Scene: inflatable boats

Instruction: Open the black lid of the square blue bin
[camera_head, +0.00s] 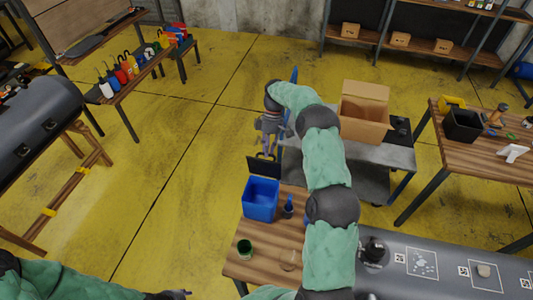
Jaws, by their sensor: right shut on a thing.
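The square blue bin (261,204) stands on the wooden table, and its blue inside shows from above. Its black lid (258,167) stands raised at the bin's far edge. My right arm reaches over from the lower right, and my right gripper (266,150) points down at the lid's upper edge, shut on the lid. My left gripper (176,294) shows only as a dark tip at the bottom edge; whether it is open is unclear.
A grey cart (376,157) with a cardboard box (364,112) stands behind my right arm.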

